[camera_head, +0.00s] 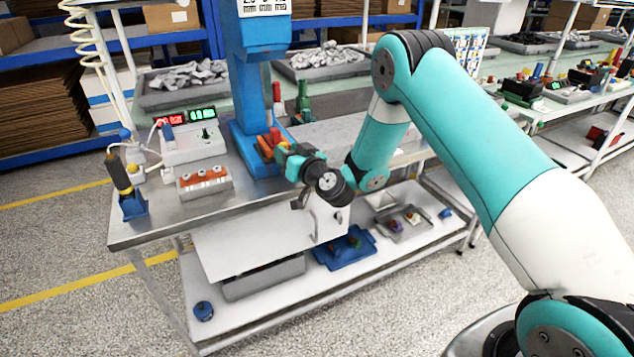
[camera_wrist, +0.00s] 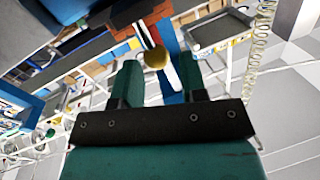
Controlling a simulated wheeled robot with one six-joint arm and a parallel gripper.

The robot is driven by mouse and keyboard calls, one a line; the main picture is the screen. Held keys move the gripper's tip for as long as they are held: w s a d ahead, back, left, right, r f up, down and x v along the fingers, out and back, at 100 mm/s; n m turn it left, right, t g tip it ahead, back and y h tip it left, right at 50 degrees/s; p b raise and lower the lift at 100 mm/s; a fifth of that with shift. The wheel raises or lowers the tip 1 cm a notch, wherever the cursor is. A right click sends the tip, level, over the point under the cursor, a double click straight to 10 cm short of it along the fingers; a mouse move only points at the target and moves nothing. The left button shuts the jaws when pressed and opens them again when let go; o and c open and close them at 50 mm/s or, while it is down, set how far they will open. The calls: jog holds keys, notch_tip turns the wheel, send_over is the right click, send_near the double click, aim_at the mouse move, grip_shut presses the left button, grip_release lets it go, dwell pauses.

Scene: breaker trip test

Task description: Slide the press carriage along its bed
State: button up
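The blue press (camera_head: 255,80) stands upright on the metal bench, with a display at its top. A red-orange block (camera_head: 268,141), which seems to be the carriage, sits low at the press. In the wrist view the red-orange carriage (camera_wrist: 148,28) lies just beyond my fingertips, with a round brass knob (camera_wrist: 156,57) in front of it. My gripper (camera_head: 281,151) is at the carriage's near right side. In the wrist view my two green fingers (camera_wrist: 158,68) stand apart, with the knob at the gap between their tips and space visible beside it. The bed is mostly hidden.
A control box (camera_head: 195,143) with red and green displays and a tray of orange-topped parts (camera_head: 205,182) stand left of the press. A dark-handled tool in a blue holder (camera_head: 133,205) is at the bench's left end. Grey bins (camera_head: 322,62) stand behind.

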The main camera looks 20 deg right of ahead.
jog(key=b+v, duration=1.4)
jog(key=shift+b, duration=0.4)
